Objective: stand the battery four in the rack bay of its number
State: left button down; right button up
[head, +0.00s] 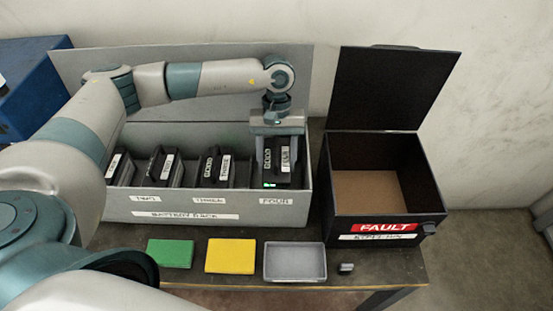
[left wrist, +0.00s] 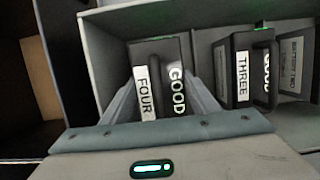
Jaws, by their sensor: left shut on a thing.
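Battery four (head: 283,160) is a black block with white FOUR and GOOD labels and a green light at its lower front. My left gripper (head: 278,130) is shut on it from above, with a finger on each side; the left wrist view shows this grip (left wrist: 160,95) and the battery (left wrist: 155,60). The battery is upright in the right-end bay of the grey battery rack (head: 235,213), behind the FOUR label (head: 277,201). I cannot tell whether its base touches the bay floor. My right gripper is not in view.
Other black batteries, including three (left wrist: 243,70), stand in the bays to the left. An open, empty FAULT bin (head: 385,210) stands to the right. A green pad (head: 170,253), a yellow pad (head: 230,256) and a grey tray (head: 295,246) lie in front.

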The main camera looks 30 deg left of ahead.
pick_arm(q)
jog(key=shift+f+p, duration=0.7)
jog(key=shift+f, duration=0.4)
jog(key=shift+w+f, duration=0.1)
jog(key=shift+f, duration=0.55)
jog(key=shift+f, duration=0.1)
jog(key=c, duration=0.7)
grip_release()
jog(key=shift+s, duration=0.2)
